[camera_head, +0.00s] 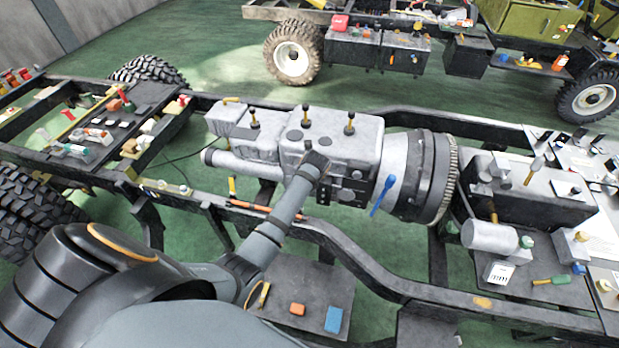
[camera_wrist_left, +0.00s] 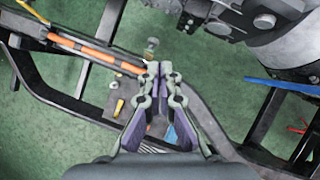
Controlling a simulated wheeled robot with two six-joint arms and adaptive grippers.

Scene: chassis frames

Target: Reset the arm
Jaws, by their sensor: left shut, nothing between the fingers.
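My left arm (camera_head: 272,235) comes in from the lower left in the head view and reaches up over the chassis rail to the grey gearbox (camera_head: 345,135). Its far end is dark and sits in front of the gearbox side; I cannot make out the fingers there. In the left wrist view my left gripper (camera_wrist_left: 158,72) is shut, its fingertips together and nothing between them. It hangs above the frame rail and a lower plate. My right gripper is in neither view.
An orange tube (camera_wrist_left: 85,52) lies along the rail. A blue tool (camera_head: 383,195) leans at the gearbox. A lower plate (camera_head: 325,285) holds an orange block (camera_head: 297,309) and a blue block (camera_head: 333,319). Tyres (camera_head: 35,210) stand left. A second chassis is behind, with green floor (camera_head: 215,60) between.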

